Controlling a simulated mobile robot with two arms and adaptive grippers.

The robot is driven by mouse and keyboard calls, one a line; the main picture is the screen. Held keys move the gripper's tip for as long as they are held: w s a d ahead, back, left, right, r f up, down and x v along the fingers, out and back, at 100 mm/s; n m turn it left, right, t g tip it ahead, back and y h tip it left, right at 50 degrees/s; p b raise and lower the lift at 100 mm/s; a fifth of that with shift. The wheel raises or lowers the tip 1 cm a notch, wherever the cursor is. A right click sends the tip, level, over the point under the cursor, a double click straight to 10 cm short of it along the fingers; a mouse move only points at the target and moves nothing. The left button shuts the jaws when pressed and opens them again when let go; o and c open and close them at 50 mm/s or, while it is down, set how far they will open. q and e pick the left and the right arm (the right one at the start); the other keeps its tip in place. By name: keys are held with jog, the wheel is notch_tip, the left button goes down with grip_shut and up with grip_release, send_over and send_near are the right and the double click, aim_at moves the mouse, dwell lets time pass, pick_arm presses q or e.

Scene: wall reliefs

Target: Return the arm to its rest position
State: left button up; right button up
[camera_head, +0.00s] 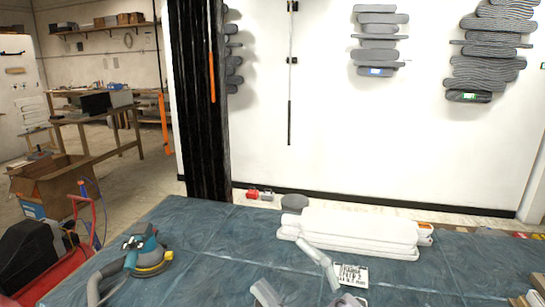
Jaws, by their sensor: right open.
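My right gripper (298,278) shows at the bottom middle of the head view, over the near part of the blue-covered table. Its pale grey fingers stand apart, with nothing visible between them. One finger reaches up toward the white stacked pieces and passes just left of a small printed card. The rest of my right arm is below the picture edge. My left gripper is not in view.
The blue table (205,240) holds a teal sander (145,248) at left, white stacked pieces (355,225) at centre and the printed card (350,275). A black column (200,110) stands behind. Grey reliefs (380,40) hang on the wall. A red cart (55,275) stands at left.

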jog(key=w+d+f+m+t+h, duration=0.5)
jog(key=d+m+h, duration=0.3)
jog(key=m+h, duration=0.3)
jog(key=s+d+f+m+g+h, duration=0.2)
jog(key=d+f+m+h, duration=0.25)
jog(key=f, duration=0.25)
jog(key=s+d+f+m+g+h, duration=0.1)
jog(key=d+f+m+g+h, duration=0.15)
jog(key=d+f+h, duration=0.35)
jog(key=s+f+m+g+y, duration=0.25)
jog(key=s+f+g, duration=0.95)
jog(key=s+f, duration=0.8)
notch_tip(320, 180, down, 25)
jog(key=s+n, duration=0.1)
jog(key=s, duration=0.2)
jog(key=s+d+f+g, duration=0.2)
jog(key=s+f, duration=1.3)
jog(key=s, duration=0.1)
jog(key=shift+d+f, duration=0.3)
jog(key=shift+d, duration=0.1)
